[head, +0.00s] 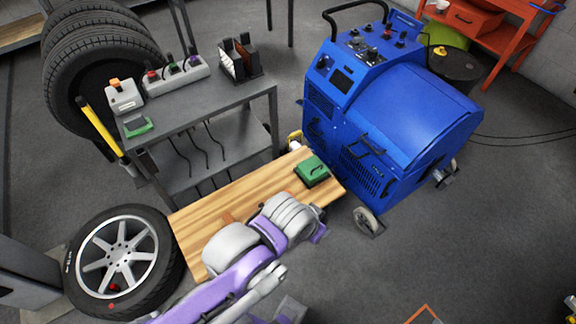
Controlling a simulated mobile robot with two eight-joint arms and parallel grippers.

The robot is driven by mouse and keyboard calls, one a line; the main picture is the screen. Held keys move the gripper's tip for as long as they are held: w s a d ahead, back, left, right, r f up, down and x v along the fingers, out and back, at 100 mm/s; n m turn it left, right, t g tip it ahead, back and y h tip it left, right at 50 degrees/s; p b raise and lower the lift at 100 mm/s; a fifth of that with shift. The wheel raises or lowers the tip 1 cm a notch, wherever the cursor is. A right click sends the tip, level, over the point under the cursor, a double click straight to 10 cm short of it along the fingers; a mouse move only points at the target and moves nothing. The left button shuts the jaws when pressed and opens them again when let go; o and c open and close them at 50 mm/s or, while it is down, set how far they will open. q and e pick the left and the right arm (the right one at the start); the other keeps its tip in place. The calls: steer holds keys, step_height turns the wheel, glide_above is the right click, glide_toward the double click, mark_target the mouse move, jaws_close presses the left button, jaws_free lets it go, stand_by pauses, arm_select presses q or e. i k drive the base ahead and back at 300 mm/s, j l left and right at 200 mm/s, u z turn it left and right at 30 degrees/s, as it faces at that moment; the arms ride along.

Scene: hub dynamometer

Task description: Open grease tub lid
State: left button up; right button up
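A small green box-like container (312,170), which looks like the grease tub, sits near the right end of the wooden bench top (215,203). A dark handle or latch shows on its top, and its lid looks closed. My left arm reaches in from the lower left over the bench. Its purple and white links hide the front part of the bench. A purple end part of my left gripper (318,233) shows just below the container, apart from it. Its fingers are mostly hidden behind the arm. My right gripper is not visible.
A grey table (215,100) behind the bench holds a power strip (177,76), a small green item (138,126) and a dark rack (240,60). A blue machine (395,115) stands close to the bench's right end. A wheel (118,258) lies at the left.

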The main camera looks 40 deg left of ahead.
mark_target(312, 167)
steer(key=u, duration=1.25)
steer(key=i+l+u, duration=0.3)
steer(key=l+u, duration=0.15)
steer(key=u, duration=0.2)
steer(key=i, duration=0.05)
